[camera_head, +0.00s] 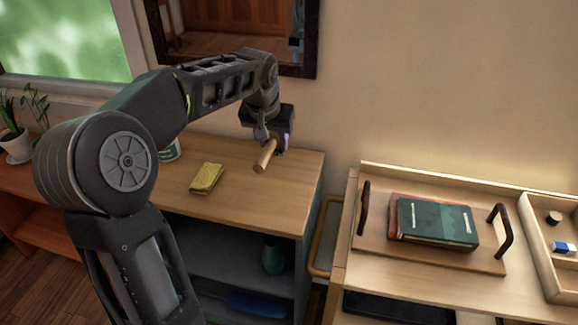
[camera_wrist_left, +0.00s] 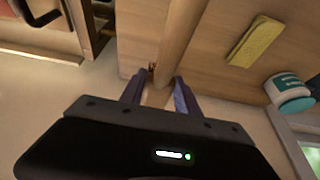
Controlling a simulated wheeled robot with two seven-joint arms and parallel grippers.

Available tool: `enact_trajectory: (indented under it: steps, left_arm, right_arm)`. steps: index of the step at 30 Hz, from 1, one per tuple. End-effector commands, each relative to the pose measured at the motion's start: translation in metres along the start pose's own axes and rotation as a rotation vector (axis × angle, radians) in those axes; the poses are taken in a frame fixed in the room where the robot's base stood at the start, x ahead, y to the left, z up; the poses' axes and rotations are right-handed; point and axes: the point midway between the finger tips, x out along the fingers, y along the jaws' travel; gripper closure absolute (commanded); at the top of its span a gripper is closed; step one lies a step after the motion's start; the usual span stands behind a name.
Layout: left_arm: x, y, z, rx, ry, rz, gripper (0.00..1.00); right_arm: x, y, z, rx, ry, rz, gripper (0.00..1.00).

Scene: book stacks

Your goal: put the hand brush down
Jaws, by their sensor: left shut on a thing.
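The hand brush (camera_head: 265,156) shows as a light wooden handle in my left gripper (camera_head: 271,143), above the wooden top of the shelf unit (camera_head: 240,208). In the left wrist view the brush (camera_wrist_left: 178,45) runs up from between the fingers of my left gripper (camera_wrist_left: 158,90), which is shut on it. I cannot tell whether the handle touches the shelf top. My right gripper is not in view.
A yellow folded cloth (camera_head: 206,179) and a white-and-green tub (camera_head: 169,151) are left of the brush. The front right of the top is clear. At right, a tray (camera_head: 372,245) holds books (camera_head: 433,221). A potted plant (camera_head: 16,140) stands far left.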

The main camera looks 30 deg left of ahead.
Motion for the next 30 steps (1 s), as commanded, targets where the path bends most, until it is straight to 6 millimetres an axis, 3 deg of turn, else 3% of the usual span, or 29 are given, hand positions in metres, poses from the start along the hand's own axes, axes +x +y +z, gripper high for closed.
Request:
enact_trajectory:
  steps: [8,19,30]
  left_arm:
    - [0.000,0.000,0.000,0.000,0.001,0.000,1.00]
    - [0.043,0.000,0.018,0.000,0.000,0.000,1.00]
    - [0.048,0.001,0.020,0.001,0.000,0.000,1.00]
  right_arm:
    - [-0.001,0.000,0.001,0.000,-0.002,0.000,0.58]
    - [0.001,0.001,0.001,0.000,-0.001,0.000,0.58]
    - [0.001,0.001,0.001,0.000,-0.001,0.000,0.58]
